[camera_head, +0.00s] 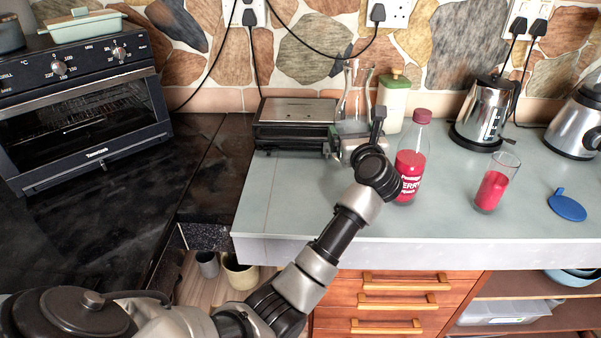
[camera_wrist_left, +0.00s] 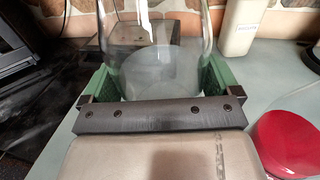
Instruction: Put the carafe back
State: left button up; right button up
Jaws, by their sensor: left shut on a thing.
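The clear glass carafe (camera_head: 355,97) stands near the back of the grey counter, beside a flat metal-topped appliance. In the left wrist view the carafe (camera_wrist_left: 160,75) fills the space between the green finger pads. My left gripper (camera_head: 358,140) is shut on the carafe, its arm reaching in from the lower left. The carafe's base looks at or close to the counter; I cannot tell if it touches. My right gripper is not in view.
A red-capped berry bottle (camera_head: 410,165) stands just right of my left gripper. A green-lidded container (camera_head: 393,103) is behind it. A glass of red drink (camera_head: 494,185), a kettle (camera_head: 482,115) and a blue lid (camera_head: 567,206) are further right. The appliance (camera_head: 295,115) is left.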

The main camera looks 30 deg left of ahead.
pick_arm(q)
jog(key=shift+s+a+f+p, duration=0.4)
jog(key=shift+s+a+f, duration=0.55)
jog(key=shift+a+f, duration=0.7)
jog(key=shift+s+a+f+p, duration=0.45)
jog(key=shift+s+a+f, duration=0.5)
jog(key=shift+a+f, duration=0.75)
jog(key=shift+s+a+f+p, duration=0.4)
jog(key=shift+s+a+f, duration=0.55)
jog(key=shift+a+f, duration=0.7)
jog(key=shift+d+f, duration=0.1)
jog(key=shift+d, duration=0.05)
jog(key=shift+f, duration=0.2)
jog(key=o, duration=1.3)
jog(key=shift+f, duration=0.1)
jog(key=shift+o, duration=0.2)
jog(key=shift+s, duration=0.1)
jog(key=shift+r, duration=0.2)
